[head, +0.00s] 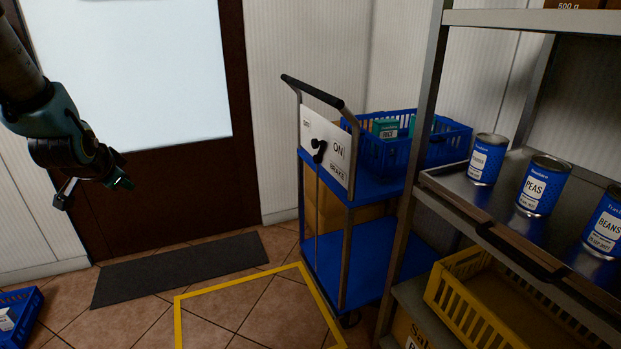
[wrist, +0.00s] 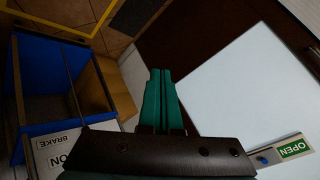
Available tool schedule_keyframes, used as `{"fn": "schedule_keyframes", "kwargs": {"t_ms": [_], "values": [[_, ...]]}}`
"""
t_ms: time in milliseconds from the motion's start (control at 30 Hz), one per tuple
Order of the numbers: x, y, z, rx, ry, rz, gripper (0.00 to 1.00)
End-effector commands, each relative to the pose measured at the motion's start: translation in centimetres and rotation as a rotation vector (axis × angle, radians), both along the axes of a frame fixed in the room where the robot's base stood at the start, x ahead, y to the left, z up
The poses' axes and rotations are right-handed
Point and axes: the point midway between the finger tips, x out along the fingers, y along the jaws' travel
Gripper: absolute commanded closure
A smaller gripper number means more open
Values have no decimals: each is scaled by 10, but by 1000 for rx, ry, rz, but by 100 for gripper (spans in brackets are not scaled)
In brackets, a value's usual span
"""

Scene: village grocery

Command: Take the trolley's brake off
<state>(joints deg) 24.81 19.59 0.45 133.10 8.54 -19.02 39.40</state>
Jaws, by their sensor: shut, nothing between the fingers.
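The trolley (head: 348,238) has blue decks and a black push handle (head: 317,92). A pale brake panel (head: 325,130) sits below the handle, marked ON at the right and BRAKE below; a marking at its left is too small to read. A black-knobbed lever (head: 318,146) stands on the panel, with a thin rod running down from it. Part of the panel shows in the wrist view (wrist: 62,152), where the knob is hidden. My gripper (head: 122,183) hangs at the upper left, well apart from the trolley. Its green fingers (wrist: 160,100) are together and empty.
A blue crate (head: 458,142) with boxes rides on the trolley. A metal shelf (head: 447,182) with blue cans stands close at the right. A yellow floor outline (head: 232,286) and dark mat (head: 180,268) lie in front of the door (head: 185,180). A blue crate (head: 25,310) sits lower left.

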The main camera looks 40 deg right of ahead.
Motion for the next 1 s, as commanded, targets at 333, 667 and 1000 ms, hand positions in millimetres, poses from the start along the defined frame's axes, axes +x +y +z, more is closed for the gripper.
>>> {"fn": "schedule_keyframes", "kwargs": {"t_ms": [333,667,1000], "values": [[-44,-286,-89,54,-1002,-840,100],[-139,-369,-106,-11,-1545,-981,100],[-144,-371,-103,-13,-1573,-980,100]]}}
